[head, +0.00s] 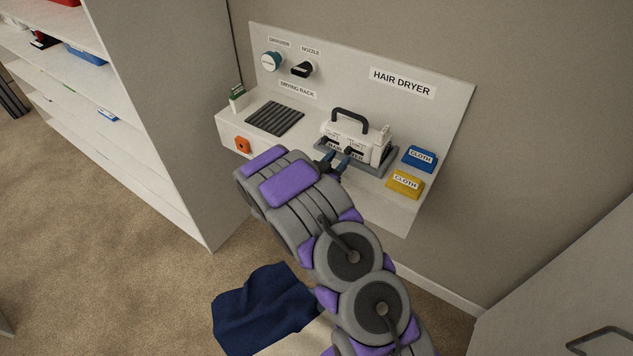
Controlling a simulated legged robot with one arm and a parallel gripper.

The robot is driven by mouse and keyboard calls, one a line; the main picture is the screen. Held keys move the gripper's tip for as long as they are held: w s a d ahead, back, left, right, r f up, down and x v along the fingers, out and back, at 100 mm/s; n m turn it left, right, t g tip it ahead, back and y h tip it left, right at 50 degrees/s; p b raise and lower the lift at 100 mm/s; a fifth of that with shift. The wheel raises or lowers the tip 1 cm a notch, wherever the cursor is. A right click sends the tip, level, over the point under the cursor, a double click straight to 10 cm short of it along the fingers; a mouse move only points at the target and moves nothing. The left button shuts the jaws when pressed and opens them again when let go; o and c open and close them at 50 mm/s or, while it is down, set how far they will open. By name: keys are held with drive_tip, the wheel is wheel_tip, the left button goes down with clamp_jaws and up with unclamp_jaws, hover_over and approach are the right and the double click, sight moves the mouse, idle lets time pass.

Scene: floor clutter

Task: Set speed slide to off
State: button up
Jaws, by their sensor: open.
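A white device with a black carrying handle (351,122) sits on a grey tray (379,171) on the white wall shelf, below the "HAIR DRYER" label (402,83). Small dark markings show on its front, too small to read. I cannot make out the speed slide or its position. My gripper (338,158) is open at the device's lower front, with its dark fingers pointing at it. I cannot tell whether the fingers touch it. The fingers and arm hide part of the device's lower front and the tray.
A dark drying rack (275,118) is left. A white shelving unit (170,110) stands left; dark blue fabric (262,308) lies below.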

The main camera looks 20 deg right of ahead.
drive_tip(key=p+v, duration=0.1)
drive_tip(key=v, duration=1.2)
drive_tip(key=shift+p, duration=0.35)
drive_tip(key=shift+a+f, duration=0.1)
drive_tip(key=shift+a, duration=0.05)
drive_tip(key=w+a+r+n+g+y, duration=0.15)
drive_tip(key=w+a+r+y, duration=0.25)
drive_tip(key=a+y, duration=0.6)
drive_tip(key=s+a+r+n+g+y, duration=0.3)
drive_tip(key=s+a+r+n+y, duration=0.15)
drive_tip(key=s+r+y, duration=0.35)
drive_tip(key=s+d+r+n+g+h, duration=0.1)
drive_tip(key=s+d+r+g, duration=0.1)
drive_tip(key=s, duration=1)
drive_tip(key=s+d+r+n+g+h, duration=0.1)
drive_tip(key=s+d+r+n+g, duration=0.1)
drive_tip(key=s, duration=1)
drive_tip(key=s+d+r+n+g+h, duration=0.1)
drive_tip(key=s+d+r+g, duration=0.2)
drive_tip(key=s, duration=0.8)
drive_tip(key=d+g, duration=0.1)
drive_tip(key=d, duration=0.1)
drive_tip(key=shift+s+d+h, duration=0.3)
drive_tip(key=shift+s+h, duration=0.1)
